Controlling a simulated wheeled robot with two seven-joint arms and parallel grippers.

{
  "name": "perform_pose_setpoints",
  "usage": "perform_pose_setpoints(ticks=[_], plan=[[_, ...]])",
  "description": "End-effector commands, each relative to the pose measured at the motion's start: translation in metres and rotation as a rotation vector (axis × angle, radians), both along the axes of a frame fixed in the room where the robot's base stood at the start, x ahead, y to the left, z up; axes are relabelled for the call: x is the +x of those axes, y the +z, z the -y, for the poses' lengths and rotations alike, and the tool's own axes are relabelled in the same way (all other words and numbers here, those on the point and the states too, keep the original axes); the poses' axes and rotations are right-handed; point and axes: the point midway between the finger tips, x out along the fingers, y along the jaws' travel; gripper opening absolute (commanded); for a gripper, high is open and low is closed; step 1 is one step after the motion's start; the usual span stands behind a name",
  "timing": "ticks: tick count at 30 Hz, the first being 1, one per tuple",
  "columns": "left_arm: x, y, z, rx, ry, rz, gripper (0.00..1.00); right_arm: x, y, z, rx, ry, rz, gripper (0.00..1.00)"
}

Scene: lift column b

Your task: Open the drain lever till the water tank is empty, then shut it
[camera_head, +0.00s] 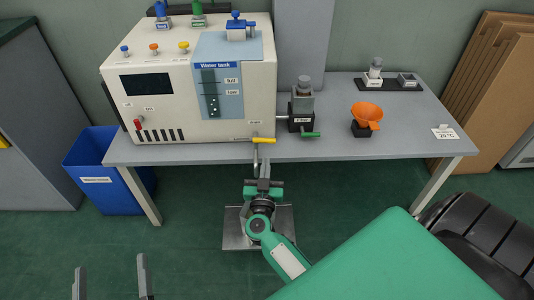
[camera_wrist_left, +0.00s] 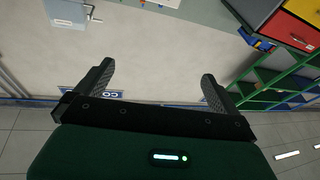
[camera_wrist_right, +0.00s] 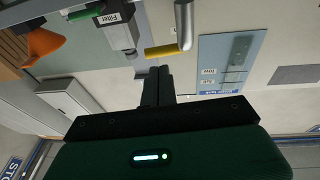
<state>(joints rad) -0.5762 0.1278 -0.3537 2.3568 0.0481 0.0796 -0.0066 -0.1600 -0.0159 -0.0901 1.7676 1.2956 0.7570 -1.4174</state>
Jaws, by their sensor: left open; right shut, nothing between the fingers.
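The water tank panel (camera_head: 230,78) is on the front of the white machine, with a dark upright gauge (camera_head: 209,93) marked "full" and "low"; I cannot read its level for sure. The yellow drain lever (camera_head: 265,140) lies sideways at the machine's lower right edge, above a bent metal spout (camera_head: 256,158). In the right wrist view, the lever (camera_wrist_right: 162,51) and spout (camera_wrist_right: 184,22) are just beyond my fingertips. My right gripper (camera_head: 263,181) is shut and empty below the lever, apart from it. My left gripper (camera_head: 111,265) is open and empty, low at the left.
A black filter unit with a green handle (camera_head: 310,134) stands close right of the lever. An orange funnel (camera_head: 367,114) is farther right on the grey table (camera_head: 340,148). A blue bin (camera_head: 88,165) stands on the floor at left. Cardboard sheets (camera_head: 490,80) lean at right.

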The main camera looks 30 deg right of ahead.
Motion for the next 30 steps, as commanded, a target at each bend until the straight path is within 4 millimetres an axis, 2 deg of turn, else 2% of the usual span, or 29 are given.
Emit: perform_pose_setpoints(ticks=[3, 9, 12, 27, 30], plan=[[0.002, 0.02, -0.006, -0.026, 0.02, 0.115, 1.0, 0.019, 0.003, 0.014, -0.002, 0.001, 0.002, 0.0], [-0.001, 0.047, -0.015, -0.061, 0.043, 0.26, 1.0, 0.035, 0.008, 0.027, -0.001, 0.001, 0.001, 0.0], [-0.003, 0.054, -0.017, -0.071, 0.049, 0.3, 1.0, 0.04, 0.009, 0.03, -0.001, 0.001, 0.001, 0.0], [-0.004, 0.059, -0.018, -0.075, 0.052, 0.32, 1.0, 0.042, 0.011, 0.033, 0.0, 0.002, 0.0, 0.0], [-0.002, 0.049, -0.015, -0.06, 0.042, 0.254, 1.0, 0.043, 0.012, 0.033, 0.0, 0.008, 0.0, 0.0]])
